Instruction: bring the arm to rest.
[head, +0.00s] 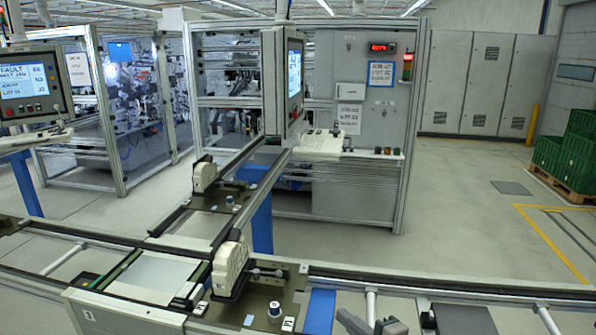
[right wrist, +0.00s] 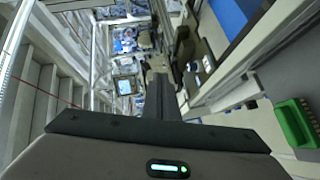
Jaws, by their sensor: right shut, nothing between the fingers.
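My right gripper (head: 354,321) shows only in part at the bottom edge of the head view, in front of the conveyor rail. In the right wrist view its shut fingers (right wrist: 158,80) reach out from the dark gripper body, with nothing held between them. My left gripper is not in either view.
A conveyor line (head: 450,286) runs across the front, with a branch leading back to a screen (head: 294,74). A fault screen (head: 25,82) stands at left. Green crates (head: 567,160) sit on a pallet at right. Open floor (head: 455,210) lies behind the line.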

